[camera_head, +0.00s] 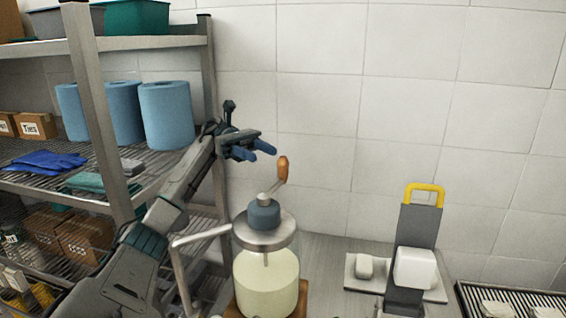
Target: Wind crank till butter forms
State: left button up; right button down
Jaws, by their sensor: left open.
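A glass butter churn jar (266,284) stands upright on a wooden base, filled with pale yellowish liquid or cream. Its grey metal lid carries a dark blue-grey gear housing (264,215). A crank (270,193) rises from the housing to an upright orange-brown wooden handle (282,170). My left gripper (268,150) is open and empty, above and left of the handle, with its blue fingertips pointing right toward it. The fingers appear apart from the handle. Whether butter has formed in the jar cannot be told. My right gripper is out of view.
A metal shelf rack (95,110) with blue rolls (166,115), blue gloves (45,160) and boxes stands at the left. Right of the churn, a dark stand with a yellow handle (425,187) and white blocks (415,268) sits on the counter. A slotted tray (510,296) lies far right.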

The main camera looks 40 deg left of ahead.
aim_at(283, 177)
pick_arm(q)
jog(key=d+p, duration=0.1)
jog(key=d, duration=0.1)
jog(key=d+p, duration=0.1)
jog(key=d, duration=0.2)
jog(key=s+d+p, duration=0.1)
jog(key=d+p, duration=0.1)
jog(key=d, duration=0.1)
jog(key=shift+d+r, duration=0.1)
jog(key=shift+r, duration=0.05)
jog(key=shift+d, duration=0.45)
grip_shut()
